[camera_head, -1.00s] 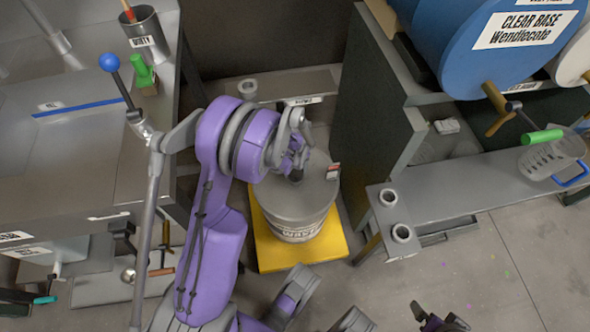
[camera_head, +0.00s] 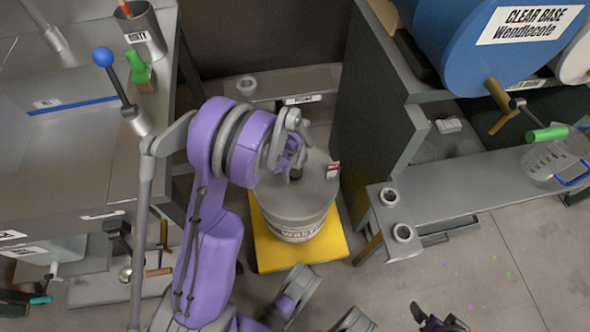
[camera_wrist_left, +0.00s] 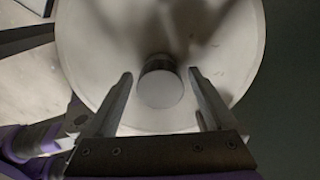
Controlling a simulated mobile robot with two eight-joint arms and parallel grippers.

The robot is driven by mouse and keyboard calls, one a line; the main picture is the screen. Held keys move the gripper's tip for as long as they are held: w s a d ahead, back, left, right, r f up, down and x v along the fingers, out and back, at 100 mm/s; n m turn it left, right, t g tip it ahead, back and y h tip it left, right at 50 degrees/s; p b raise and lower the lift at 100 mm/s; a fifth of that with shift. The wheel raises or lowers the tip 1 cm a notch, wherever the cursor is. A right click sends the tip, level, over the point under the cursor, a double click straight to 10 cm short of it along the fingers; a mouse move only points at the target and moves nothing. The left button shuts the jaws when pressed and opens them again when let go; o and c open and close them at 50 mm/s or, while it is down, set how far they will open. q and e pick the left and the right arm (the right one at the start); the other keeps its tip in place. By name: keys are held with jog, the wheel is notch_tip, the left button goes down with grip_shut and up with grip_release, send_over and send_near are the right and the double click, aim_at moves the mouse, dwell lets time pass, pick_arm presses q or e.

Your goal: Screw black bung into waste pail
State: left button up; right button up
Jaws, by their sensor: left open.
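The waste pail (camera_head: 293,216) is a grey drum with a round lid, upright on a yellow base. The black bung (camera_head: 296,175) shows as a small dark upright piece on the lid. In the left wrist view the bung (camera_wrist_left: 160,86) has a pale flat top and dark side, standing on the lid. My left gripper (camera_head: 294,155) is above the lid in the head view. In the wrist view its open fingers (camera_wrist_left: 160,80) are on either side of the bung, with gaps on both sides. My right gripper (camera_head: 440,318) shows only partly at the bottom edge, away from the pail.
A small red and white item (camera_head: 333,171) is at the lid's right edge. A dark panel (camera_head: 365,125) rises behind the pail's right side. A steel table (camera_head: 60,180) is at left.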

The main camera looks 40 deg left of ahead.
pick_arm(q)
jog(key=n, duration=0.5)
jog(key=shift+s+n+b, duration=0.1)
jog(key=shift+n+b, duration=0.2)
jog(key=shift+b, duration=0.05)
jog(key=c, duration=1.3)
jog(key=m+p, duration=0.1)
jog(key=m, duration=0.5)
jog(key=shift+m, duration=0.3)
jog(key=m, duration=0.3)
jog(key=shift+p, duration=0.3)
jog(key=m, duration=0.4)
jog(key=shift+w, duration=0.25)
jog(key=o, duration=1.3)
